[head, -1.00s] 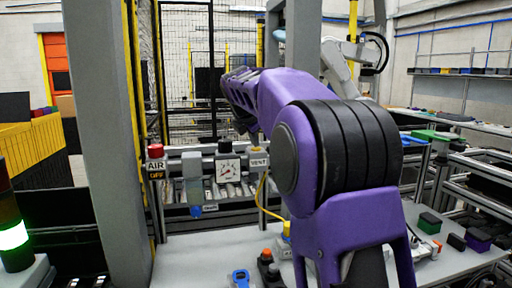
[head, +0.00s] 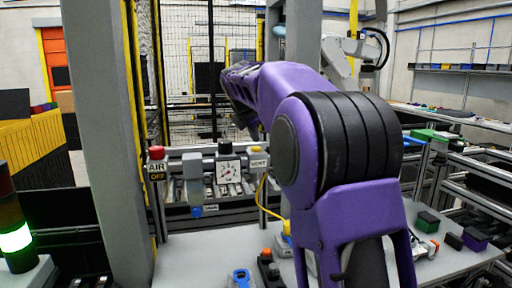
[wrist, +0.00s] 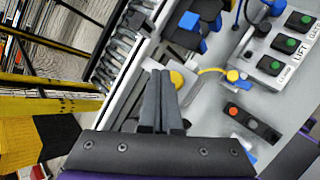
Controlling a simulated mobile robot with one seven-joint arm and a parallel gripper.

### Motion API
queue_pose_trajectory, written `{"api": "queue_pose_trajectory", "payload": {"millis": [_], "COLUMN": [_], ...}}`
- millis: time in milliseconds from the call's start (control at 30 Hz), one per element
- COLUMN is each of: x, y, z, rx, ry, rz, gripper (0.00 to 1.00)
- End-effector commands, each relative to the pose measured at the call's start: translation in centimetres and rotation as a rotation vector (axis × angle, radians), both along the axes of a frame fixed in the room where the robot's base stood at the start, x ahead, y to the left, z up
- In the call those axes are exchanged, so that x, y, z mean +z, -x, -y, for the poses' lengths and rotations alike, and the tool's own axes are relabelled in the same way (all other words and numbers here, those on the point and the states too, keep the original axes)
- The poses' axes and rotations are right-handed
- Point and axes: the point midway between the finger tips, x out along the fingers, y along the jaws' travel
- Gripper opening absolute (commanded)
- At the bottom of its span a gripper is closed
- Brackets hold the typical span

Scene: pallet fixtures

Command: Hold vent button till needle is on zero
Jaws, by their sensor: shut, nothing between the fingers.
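The vent button (head: 257,149) is a yellow cap above a white VENT label (head: 258,162) on the rail. It also shows in the wrist view as a round yellow cap (wrist: 177,79). The pressure gauge (head: 228,171), a white square dial with a dark needle, is left of it. I cannot read the needle exactly at this size. My gripper (wrist: 159,75) is shut and empty, its two dark fingers together. The fingertips appear just left of the yellow cap in the wrist view; I cannot tell whether they touch it. In the head view my own arm hides most of the gripper.
A red-topped AIR OFF button (head: 156,160) and a grey filter (head: 193,166) with a blue bottom share the rail. A yellow hose (head: 264,200) runs down beside the vent. Green-button boxes (wrist: 271,65) stand at right in the wrist view. A grey post (head: 95,130) stands left.

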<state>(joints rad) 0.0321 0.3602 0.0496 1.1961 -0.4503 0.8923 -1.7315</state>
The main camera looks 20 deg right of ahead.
Motion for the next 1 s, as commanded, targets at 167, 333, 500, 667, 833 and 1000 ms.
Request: {"api": "queue_pose_trajectory", "payload": {"millis": [167,333,500,667,833,1000], "x": [1.7,3.1,4.5,5.0,5.0,5.7], "y": [0.0,-0.1,-0.1,0.0,0.0,-0.3], "z": [0.0,0.0,0.0,0.0,0.0,-0.4], "rx": [0.001,0.000,0.000,0.000,0.001,0.008], "ry": [0.000,0.000,0.001,-0.001,0.000,0.010], "rz": [0.002,0.002,0.001,0.001,0.001,0.032], "gripper": [0.00,0.00,0.00,0.00,0.00,0.00]}}
